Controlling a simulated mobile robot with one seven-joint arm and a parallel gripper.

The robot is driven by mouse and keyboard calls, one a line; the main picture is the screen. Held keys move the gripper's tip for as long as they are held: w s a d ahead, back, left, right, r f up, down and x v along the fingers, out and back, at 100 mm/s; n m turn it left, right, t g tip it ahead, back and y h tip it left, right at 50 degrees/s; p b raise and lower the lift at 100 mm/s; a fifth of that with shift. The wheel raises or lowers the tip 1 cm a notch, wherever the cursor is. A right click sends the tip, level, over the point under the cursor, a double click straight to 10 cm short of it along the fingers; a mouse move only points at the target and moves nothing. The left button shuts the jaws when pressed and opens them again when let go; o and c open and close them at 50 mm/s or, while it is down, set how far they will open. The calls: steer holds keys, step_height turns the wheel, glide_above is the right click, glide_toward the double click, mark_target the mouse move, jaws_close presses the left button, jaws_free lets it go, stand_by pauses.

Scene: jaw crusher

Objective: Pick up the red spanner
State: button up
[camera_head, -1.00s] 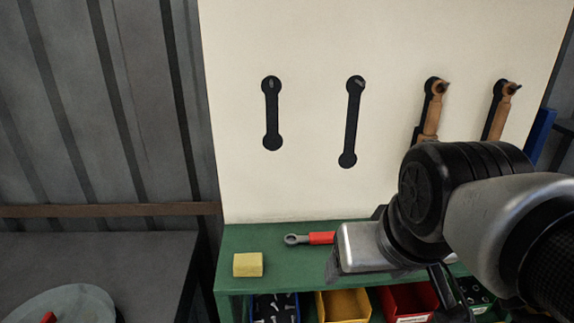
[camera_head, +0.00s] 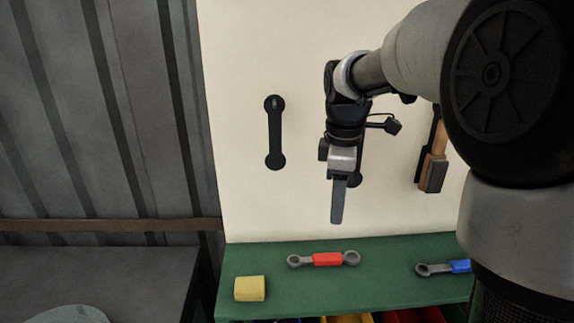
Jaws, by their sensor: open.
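The red spanner (camera_head: 327,260) lies flat on the green shelf (camera_head: 290,292). Its middle is red and it has a grey ring at each end. It lies roughly left to right and nothing covers it. My gripper (camera_head: 338,215) points down in the air above the shelf, in front of the cream board. It appears above the spanner's right half and apart from it. I see the fingers edge-on, so the gap between them is hidden. Nothing shows held in it.
A yellow block (camera_head: 250,289) lies left of the spanner. A blue-handled spanner (camera_head: 445,267) lies to the right, partly behind my arm. The cream board (camera_head: 235,170) rises behind, with a black spanner outline (camera_head: 274,133) and a hanging wooden-handled tool (camera_head: 434,162). Coloured bins sit below the shelf.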

steer(key=w+f+n+g, duration=0.1)
steer(key=w+f+n, duration=0.2)
steer(key=w, duration=0.2)
glide_above(330, 256)
steer(key=f, duration=1.2)
steer(key=shift+w+a, duration=0.1)
steer(key=shift+a, duration=0.15)
steer(key=shift+d+f+p, duration=0.15)
steer(key=shift+f, duration=1.2)
steer(key=shift+d+f+p, duration=0.15)
steer(key=shift+f, duration=1.2)
jaws_close()
